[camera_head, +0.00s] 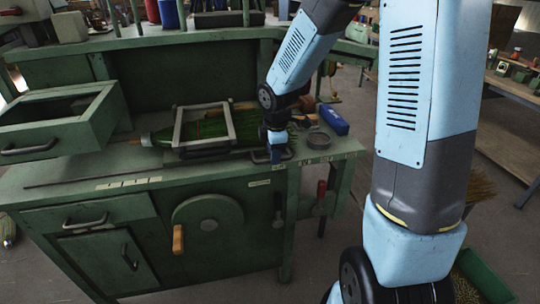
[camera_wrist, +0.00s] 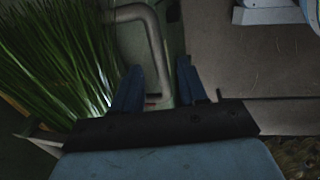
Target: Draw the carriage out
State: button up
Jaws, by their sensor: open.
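The carriage shows on the green bench as a grey rectangular frame (camera_head: 232,122) around a bundle of green bristles (camera_head: 212,128). A grey bar handle (camera_wrist: 152,38) shows in the wrist view beside green bristles (camera_wrist: 50,55). In the head view a dark handle (camera_head: 259,157) lies at the bench's front edge, right of the frame. My gripper (camera_head: 277,160) points down at this handle; it also shows in the wrist view (camera_wrist: 157,72). Its blue fingers are apart, with the handle's lower end showing between them. Whether they touch it I cannot tell.
An open drawer box (camera_head: 60,120) stands at the bench's left. A blue block (camera_head: 334,119) and a round dish (camera_head: 319,139) sit right of my gripper. A crank wheel with a wooden grip (camera_head: 178,239) and a red-handled lever (camera_head: 321,192) are on the bench front.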

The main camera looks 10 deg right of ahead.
notch_tip(320, 180, up, 12)
jog(key=s, duration=0.2)
jog(key=shift+s+d, duration=0.1)
jog(key=shift+s, duration=0.05)
dwell(0.4)
jog(key=s+d+r+m+t, duration=0.1)
jog(key=s+d+r+m, duration=0.2)
jog(key=s+m, duration=0.3)
jog(key=s+d+r+m+t, duration=0.1)
jog(key=s+d+r+m, duration=0.2)
jog(key=s+m, duration=0.3)
jog(key=s+d+r+m+t, duration=0.1)
jog(key=s+d+r+m, duration=0.2)
jog(key=s, duration=0.6)
jog(key=shift+r+m, duration=1.2)
jog(key=shift+m, duration=0.5)
